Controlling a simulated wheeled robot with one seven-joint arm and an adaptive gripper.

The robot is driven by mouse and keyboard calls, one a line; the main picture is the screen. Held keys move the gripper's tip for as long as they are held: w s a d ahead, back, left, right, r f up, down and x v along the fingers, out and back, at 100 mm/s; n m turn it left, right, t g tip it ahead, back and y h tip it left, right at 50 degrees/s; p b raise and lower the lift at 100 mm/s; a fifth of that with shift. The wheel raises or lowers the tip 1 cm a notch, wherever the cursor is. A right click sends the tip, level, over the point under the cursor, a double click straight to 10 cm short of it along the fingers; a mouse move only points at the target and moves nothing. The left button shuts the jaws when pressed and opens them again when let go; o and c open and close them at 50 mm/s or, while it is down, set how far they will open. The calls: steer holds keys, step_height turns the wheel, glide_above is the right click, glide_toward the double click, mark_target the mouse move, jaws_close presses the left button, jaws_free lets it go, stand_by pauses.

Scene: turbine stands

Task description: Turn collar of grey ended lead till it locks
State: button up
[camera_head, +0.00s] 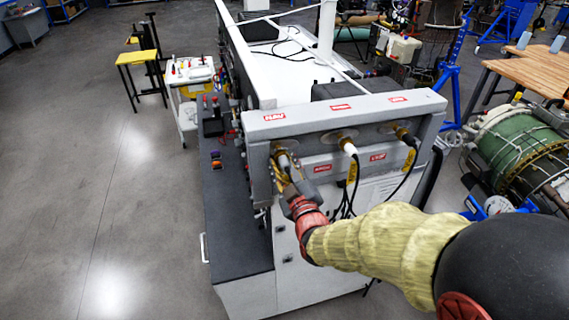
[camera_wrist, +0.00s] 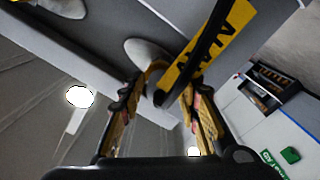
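The grey-ended lead (camera_head: 283,162) sits in the left socket of the grey panel, under a red-and-white label that seems to read NAV. My gripper (camera_head: 287,180) is at this end, with its gold-padded fingers on either side of it. In the wrist view the two fingers of my gripper (camera_wrist: 168,88) stand apart, and the black lead with a yellow tag (camera_wrist: 205,50) runs between them. The collar is mostly hidden by the lead and the fingers. I cannot tell whether the fingers touch it.
A white-ended lead (camera_head: 348,146) and a black-ended lead with a yellow tag (camera_head: 406,138) sit in the other sockets to the right. Their black cables hang below the panel (camera_head: 376,112). A dark bench top (camera_head: 232,225) is at left, with open floor beyond.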

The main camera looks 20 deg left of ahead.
steer(key=c, duration=0.6)
steer(key=shift+c, duration=0.3)
steer(key=shift+f+m+b, duration=0.15)
steer(key=shift+m+b, duration=0.15)
steer(key=shift+b, duration=0.3)
steer(key=m+b, duration=0.1)
steer(key=b, duration=0.2)
steer(key=shift+f+m, duration=0.1)
steer(key=shift+m, duration=0.2)
steer(key=m+b, duration=0.3)
steer(key=b, duration=0.3)
steer(key=m+b, duration=0.3)
steer(key=b, duration=0.2)
steer(key=shift+m, duration=0.3)
steer(key=shift+m+b, duration=0.9)
steer(key=shift+b, duration=0.2)
steer(key=shift+r, duration=0.2)
